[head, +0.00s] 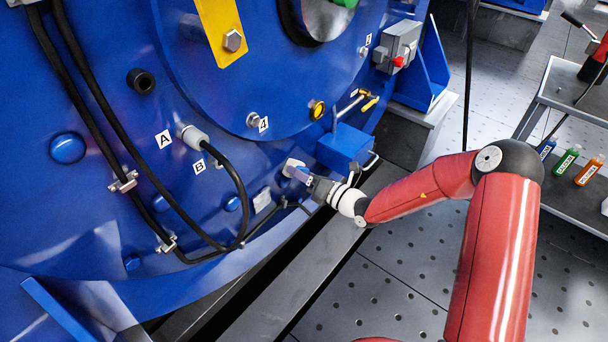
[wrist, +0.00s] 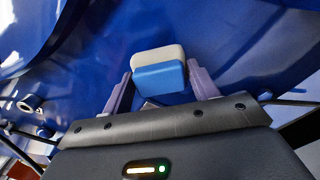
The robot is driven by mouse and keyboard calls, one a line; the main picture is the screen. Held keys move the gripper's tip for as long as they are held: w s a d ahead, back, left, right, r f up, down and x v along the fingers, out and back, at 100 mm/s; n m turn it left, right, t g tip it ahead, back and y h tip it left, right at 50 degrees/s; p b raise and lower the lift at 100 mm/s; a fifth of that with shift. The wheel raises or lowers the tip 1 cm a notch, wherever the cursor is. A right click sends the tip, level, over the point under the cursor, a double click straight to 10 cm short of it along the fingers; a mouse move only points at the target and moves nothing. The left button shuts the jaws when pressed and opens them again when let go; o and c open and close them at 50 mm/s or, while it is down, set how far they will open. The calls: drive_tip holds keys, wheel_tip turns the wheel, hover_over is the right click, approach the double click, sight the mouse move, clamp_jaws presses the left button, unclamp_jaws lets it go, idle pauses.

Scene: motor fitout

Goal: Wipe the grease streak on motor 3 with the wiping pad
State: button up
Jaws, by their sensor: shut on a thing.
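My gripper (head: 302,174) reaches in from the right to the lower part of a large blue motor housing (head: 80,215). It is shut on the wiping pad (wrist: 158,72), a small block with a blue half and a whitish half. In the wrist view the pad sits between the two purple-grey fingers (wrist: 160,88). In the head view the pad's pale end (head: 291,166) is close to the blue surface; I cannot tell whether it touches. I see no grease streak in either view, and no number 3 label.
A plug (head: 192,137) with a black cable is by labels A and B. Bottles (head: 566,160) stand on a shelf at right. The perforated floor (head: 385,290) is clear.

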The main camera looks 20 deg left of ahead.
drive_tip(key=shift+x, duration=0.85)
drive_tip(key=shift+d, duration=0.1)
drive_tip(key=shift+w+d, duration=0.25)
drive_tip(key=shift+w, duration=0.35)
drive_tip(key=shift+w+d, duration=0.25)
drive_tip(key=shift+w, duration=0.35)
drive_tip(key=shift+w+d, duration=0.3)
drive_tip(key=shift+w, duration=0.25)
drive_tip(key=shift+w+a, duration=0.1)
drive_tip(key=shift+s+a+r+p, duration=0.1)
drive_tip(key=shift+s+a+p, duration=0.35)
drive_tip(key=shift+s, duration=0.5)
drive_tip(key=shift+s+a+p, duration=0.2)
drive_tip(key=shift+s+a, duration=0.4)
drive_tip(key=shift+s, duration=0.4)
drive_tip(key=shift+s+d, duration=0.3)
drive_tip(key=shift+d, duration=0.1)
drive_tip(key=shift+w+v, duration=0.15)
drive_tip(key=shift+v, duration=1.1)
drive_tip(key=shift+w+v, duration=0.15)
drive_tip(key=shift+v, duration=1.1)
